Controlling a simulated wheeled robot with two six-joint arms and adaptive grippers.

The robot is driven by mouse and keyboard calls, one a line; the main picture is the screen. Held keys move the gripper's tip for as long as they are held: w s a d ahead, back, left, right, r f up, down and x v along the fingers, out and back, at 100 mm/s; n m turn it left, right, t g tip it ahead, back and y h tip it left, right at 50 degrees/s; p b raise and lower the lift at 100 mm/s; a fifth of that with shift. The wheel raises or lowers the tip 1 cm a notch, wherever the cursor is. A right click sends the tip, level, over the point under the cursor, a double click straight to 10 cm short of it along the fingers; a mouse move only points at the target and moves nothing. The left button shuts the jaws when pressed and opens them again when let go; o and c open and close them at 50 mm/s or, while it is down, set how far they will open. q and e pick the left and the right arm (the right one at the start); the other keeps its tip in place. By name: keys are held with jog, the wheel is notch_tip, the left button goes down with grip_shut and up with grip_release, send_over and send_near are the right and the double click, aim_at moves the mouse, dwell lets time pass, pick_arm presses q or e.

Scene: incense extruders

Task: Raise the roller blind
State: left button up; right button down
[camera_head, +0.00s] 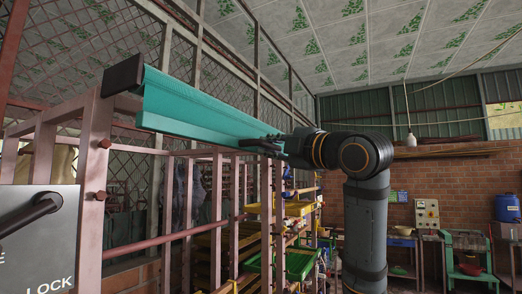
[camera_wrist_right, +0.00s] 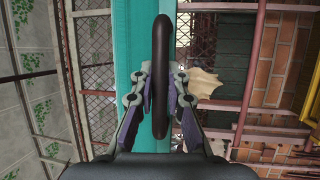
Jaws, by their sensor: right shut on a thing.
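The teal roller blind (camera_head: 190,100) is mounted along the top of a pink metal frame, with a dark end cap (camera_head: 123,75) at its near end. A short strip of it shows, with a teal bottom bar (camera_head: 175,127) along its lower edge. My right gripper (camera_head: 268,146) is at the far end of that bar. In the right wrist view, my right gripper (camera_wrist_right: 160,88) is shut on a dark upright handle (camera_wrist_right: 161,50), which stands in front of the teal blind (camera_wrist_right: 133,22). My left gripper is not in view.
A grey panel (camera_head: 45,255) marked LOCK with a black lever (camera_head: 30,212) is at the lower left. The pink frame (camera_head: 93,150) stands below the blind. Behind are shelves with yellow and green trays (camera_head: 300,262) and a brick wall (camera_head: 450,180).

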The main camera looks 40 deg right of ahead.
jog(key=shift+r, duration=0.4)
jog(key=c, duration=1.3)
grip_release()
jog(key=shift+c, duration=0.2)
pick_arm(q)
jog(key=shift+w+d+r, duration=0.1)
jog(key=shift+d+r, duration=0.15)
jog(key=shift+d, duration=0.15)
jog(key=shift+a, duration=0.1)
pick_arm(e)
jog(key=shift+s+f, duration=0.1)
jog(key=shift+s, duration=0.15)
jog(key=s+f, duration=0.1)
jog(key=s, duration=0.5)
jog(key=shift+s, duration=0.4)
